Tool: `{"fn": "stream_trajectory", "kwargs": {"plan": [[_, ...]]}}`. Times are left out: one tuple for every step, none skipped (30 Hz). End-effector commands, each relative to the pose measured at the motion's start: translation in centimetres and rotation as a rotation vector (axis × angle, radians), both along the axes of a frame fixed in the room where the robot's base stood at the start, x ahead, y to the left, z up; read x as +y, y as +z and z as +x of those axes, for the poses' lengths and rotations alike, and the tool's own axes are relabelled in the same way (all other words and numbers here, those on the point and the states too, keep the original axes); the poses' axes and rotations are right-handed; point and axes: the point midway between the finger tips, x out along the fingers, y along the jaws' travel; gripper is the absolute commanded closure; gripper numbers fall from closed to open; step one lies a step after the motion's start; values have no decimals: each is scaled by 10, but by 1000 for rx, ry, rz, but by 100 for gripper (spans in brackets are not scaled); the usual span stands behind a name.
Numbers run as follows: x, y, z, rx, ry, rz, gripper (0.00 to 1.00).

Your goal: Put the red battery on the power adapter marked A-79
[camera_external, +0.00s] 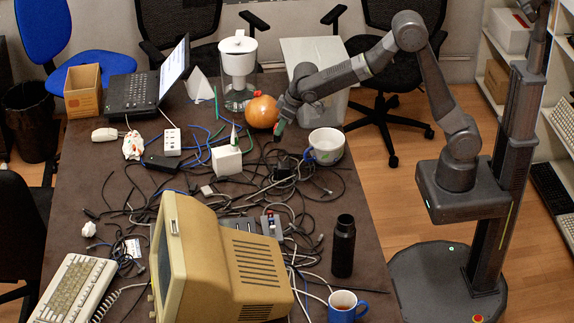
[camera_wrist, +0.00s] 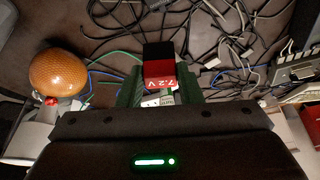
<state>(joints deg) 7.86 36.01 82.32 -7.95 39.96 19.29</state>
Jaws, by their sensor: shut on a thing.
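The red battery (camera_wrist: 160,70), with a black end and "7.2 V" printed on its red part, is between the green fingers of my gripper (camera_wrist: 160,86) in the wrist view. My gripper (camera_external: 280,122) is shut on it. In the external view the gripper is above the table, beside the orange ball, and the battery is too small to make out clearly. I can read no A-79 mark in either view. A white box (camera_external: 227,161) and a black box (camera_external: 161,162) lie on the table; I cannot tell whether either is the adapter.
An orange ball (camera_external: 262,112), also in the wrist view (camera_wrist: 57,72), is close to my gripper. A mug (camera_external: 326,147) stands to the right. Tangled cables cover the table's middle. A beige monitor (camera_external: 216,262), a black bottle (camera_external: 343,247) and a blue cup (camera_external: 344,308) stand nearer the camera.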

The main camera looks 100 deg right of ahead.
Motion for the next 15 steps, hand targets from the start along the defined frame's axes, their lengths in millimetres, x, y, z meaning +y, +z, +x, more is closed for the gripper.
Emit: {"fn": "stream_trajectory", "kwargs": {"plan": [[3,0,-4,-1,-3,0,92],[4,0,-6,-1,-5,0,92],[6,-2,-8,0,-7,0,92],[6,-5,-9,1,-8,-1,92],[7,-8,-10,2,-8,0,92],[7,-15,-11,4,-9,0,92],[7,-21,-11,5,-9,0,92],[7,-28,-11,6,-9,1,92],[7,-35,-11,5,-9,0,92],[7,-41,-11,5,-9,1,92],[7,-45,-11,5,-9,1,92],[7,-51,-11,4,-8,1,92],[7,-54,-10,3,-8,0,92],[7,-57,-10,3,-9,1,92],[7,-60,-10,2,-9,0,92]]}}
